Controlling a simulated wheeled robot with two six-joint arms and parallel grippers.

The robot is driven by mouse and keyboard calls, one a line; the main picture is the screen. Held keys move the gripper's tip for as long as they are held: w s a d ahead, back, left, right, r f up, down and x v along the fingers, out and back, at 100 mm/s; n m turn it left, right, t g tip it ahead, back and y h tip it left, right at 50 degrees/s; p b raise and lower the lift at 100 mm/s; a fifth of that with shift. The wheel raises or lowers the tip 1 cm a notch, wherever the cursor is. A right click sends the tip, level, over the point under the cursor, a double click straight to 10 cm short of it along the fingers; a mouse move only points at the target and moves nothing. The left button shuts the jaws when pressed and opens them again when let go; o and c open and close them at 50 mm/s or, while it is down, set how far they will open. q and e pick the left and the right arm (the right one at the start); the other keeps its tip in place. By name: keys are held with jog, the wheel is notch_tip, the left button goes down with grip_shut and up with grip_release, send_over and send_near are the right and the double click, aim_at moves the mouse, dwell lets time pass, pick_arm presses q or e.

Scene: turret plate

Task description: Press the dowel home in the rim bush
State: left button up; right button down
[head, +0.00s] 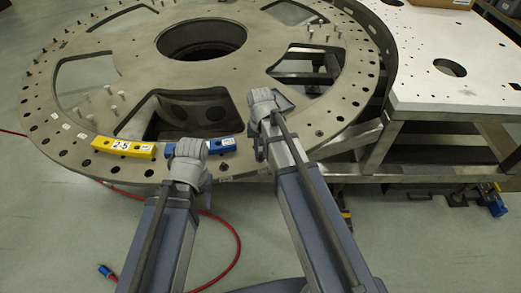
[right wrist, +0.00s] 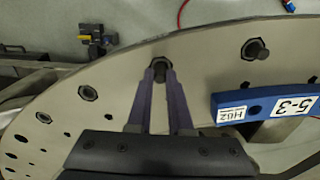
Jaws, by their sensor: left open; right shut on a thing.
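In the right wrist view, a dark dowel (right wrist: 160,72) is at a dark rim bush (right wrist: 159,62) near the edge of the plate. My right gripper (right wrist: 160,80) is shut on this dowel, one finger on each side. How deep the dowel sits in the bush cannot be told. In the head view my right gripper (head: 261,152) is low over the near rim of the turret plate (head: 85,80); the dowel is hidden there. My left gripper (head: 188,152) is over the near rim, left of the right one, its fingers mostly hidden by its wrist; it is open.
A blue block (head: 222,145) marked 5-3 (right wrist: 265,101) and a yellow block (head: 122,147) lie on the rim. Another bush (right wrist: 255,48) holds a dark peg. Empty bushes (right wrist: 88,92) follow along the rim. Several upright pins (head: 110,98) stand on the plate. A white table (head: 450,80) adjoins on the right.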

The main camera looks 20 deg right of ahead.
jog(key=shift+f+b, duration=0.6)
jog(key=shift+f, duration=0.05)
dwell(0.9)
jog(key=c, duration=0.9)
grip_release()
jog(key=shift+r, duration=0.1)
notch_tip(320, 180, up, 7)
jog(key=p, duration=0.7)
jog(key=s+a+n, duration=0.2)
jog(key=s+a, duration=0.1)
jog(key=s, duration=0.1)
jog(key=s+a+n, duration=0.2)
jog(key=s+a, duration=0.2)
jog(key=s, duration=0.1)
jog(key=s+a+n+h, duration=0.1)
jog(key=s+a+n, duration=0.2)
jog(key=s, duration=0.2)
jog(key=shift+s+a, duration=0.15)
jog(key=shift+a, duration=0.1)
